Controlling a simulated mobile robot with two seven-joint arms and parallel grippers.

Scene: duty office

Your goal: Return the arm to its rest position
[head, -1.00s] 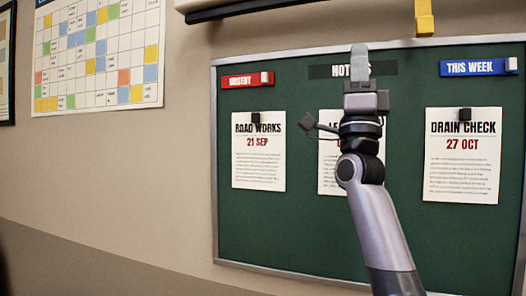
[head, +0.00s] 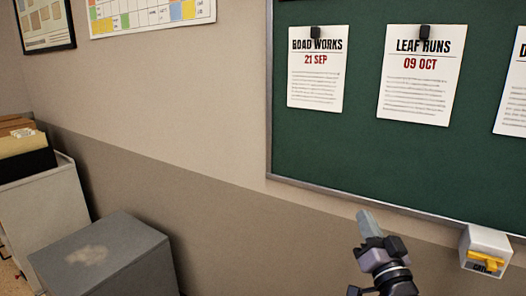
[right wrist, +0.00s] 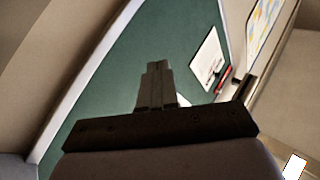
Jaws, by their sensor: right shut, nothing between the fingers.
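My right gripper (head: 368,222) is at the lower right of the head view, in front of the bottom frame of the green notice board (head: 330,160). Its fingers are shut with nothing between them. In the right wrist view the closed fingers (right wrist: 157,85) point toward the green board (right wrist: 105,110), apart from any notice. The "Road Works 21 Sep" notice (head: 315,75) and the "Leaf Runs 09 Oct" notice (head: 420,80) hang on the board under black magnets. A third notice (head: 512,85) is cut off at the right edge. My left gripper is out of view.
A white box with a yellow piece (head: 486,250) is on the wall below the board, right of my right gripper. A grey cabinet (head: 110,260) and a pale cabinet with folders (head: 45,205) stand at lower left. A calendar (head: 150,15) hangs upper left. The wall between is bare.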

